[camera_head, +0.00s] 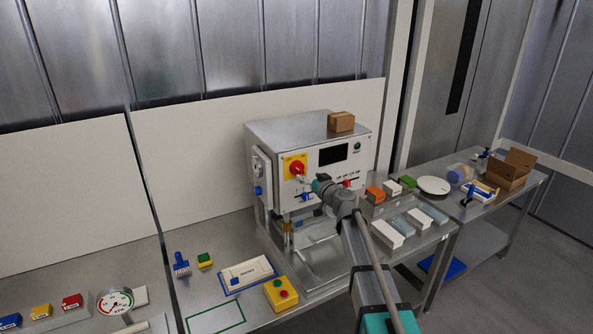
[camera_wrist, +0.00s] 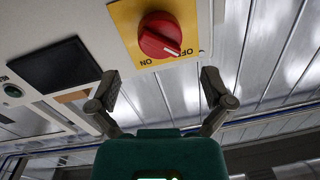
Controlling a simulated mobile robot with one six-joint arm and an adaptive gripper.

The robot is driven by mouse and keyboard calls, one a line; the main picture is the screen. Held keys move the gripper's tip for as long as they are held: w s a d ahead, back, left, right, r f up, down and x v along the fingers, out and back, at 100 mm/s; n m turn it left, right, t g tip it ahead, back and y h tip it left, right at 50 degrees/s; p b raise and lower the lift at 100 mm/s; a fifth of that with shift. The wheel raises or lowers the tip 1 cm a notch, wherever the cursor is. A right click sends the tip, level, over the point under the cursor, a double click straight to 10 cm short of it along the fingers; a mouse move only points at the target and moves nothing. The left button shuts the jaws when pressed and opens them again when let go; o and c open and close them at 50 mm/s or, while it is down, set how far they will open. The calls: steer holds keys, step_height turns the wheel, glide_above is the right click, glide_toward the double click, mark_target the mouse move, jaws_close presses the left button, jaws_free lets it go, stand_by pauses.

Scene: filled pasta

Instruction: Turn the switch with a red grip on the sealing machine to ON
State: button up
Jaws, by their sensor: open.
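The sealing machine (camera_head: 300,133) is a grey box with a white front panel on the metal table. Its switch with a red grip (camera_head: 297,169) sits on a yellow plate (camera_head: 287,158), with my gripper (camera_head: 312,184) close in front and slightly right. In the wrist view the red grip (camera_wrist: 158,33) is at top centre; its white mark points at the OFF lettering on the yellow plate (camera_wrist: 128,22), with ON to the left. My gripper (camera_wrist: 160,85) shows its two fingers wide apart and empty, and I see no contact with the grip.
The machine has a dark screen (camera_head: 333,154) and a green button (camera_head: 357,147), and a cardboard box (camera_head: 341,121) on top. A yellow box with red and green buttons (camera_head: 281,294) stands in front. Packs on a tray (camera_head: 408,212) lie to the right.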

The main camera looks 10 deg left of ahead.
mark_target(300, 170)
steer(key=shift+x, duration=2.95)
